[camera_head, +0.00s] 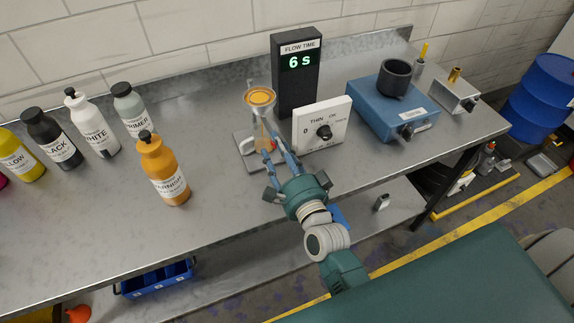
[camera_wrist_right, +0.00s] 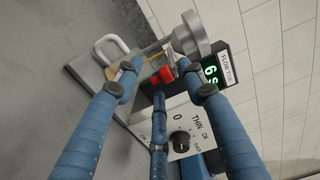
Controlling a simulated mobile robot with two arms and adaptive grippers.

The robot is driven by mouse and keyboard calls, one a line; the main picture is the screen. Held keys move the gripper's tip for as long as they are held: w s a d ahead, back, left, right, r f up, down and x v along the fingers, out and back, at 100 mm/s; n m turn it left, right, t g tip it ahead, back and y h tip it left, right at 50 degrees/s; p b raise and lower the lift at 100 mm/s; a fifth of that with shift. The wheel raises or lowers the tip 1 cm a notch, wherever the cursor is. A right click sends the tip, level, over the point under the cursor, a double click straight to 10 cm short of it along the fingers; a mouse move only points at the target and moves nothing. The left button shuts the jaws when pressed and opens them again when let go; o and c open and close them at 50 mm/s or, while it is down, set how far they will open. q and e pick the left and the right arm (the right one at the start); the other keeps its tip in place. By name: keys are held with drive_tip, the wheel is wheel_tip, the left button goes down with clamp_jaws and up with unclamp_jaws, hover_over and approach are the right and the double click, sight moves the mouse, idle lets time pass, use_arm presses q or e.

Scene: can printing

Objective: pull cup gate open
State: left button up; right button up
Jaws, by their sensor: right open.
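The flow cup (camera_head: 261,97) sits on its stand at the middle of the bench, with orange liquid in its top. In the right wrist view the grey cup (camera_wrist_right: 198,35) is at the upper middle. A red piece (camera_wrist_right: 162,76), which looks like the cup gate, is just below it. My right gripper (camera_head: 268,160) reaches in from the front; in the wrist view its blue fingers (camera_wrist_right: 160,82) are spread around the red piece. I cannot tell whether they touch it. A thin orange streak (camera_wrist_right: 153,57) shows below the cup. My left gripper is not in view.
The flow timer (camera_head: 298,75) reads 6 s behind the stand. A white dial box (camera_head: 322,125) is close right of my fingers. A blue device (camera_head: 388,112) stands farther right. An orange varnish bottle (camera_head: 163,170) and several other bottles stand left. The bench front is mostly clear.

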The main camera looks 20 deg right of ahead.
drive_tip(key=s, duration=1)
drive_tip(key=shift+d, duration=0.2)
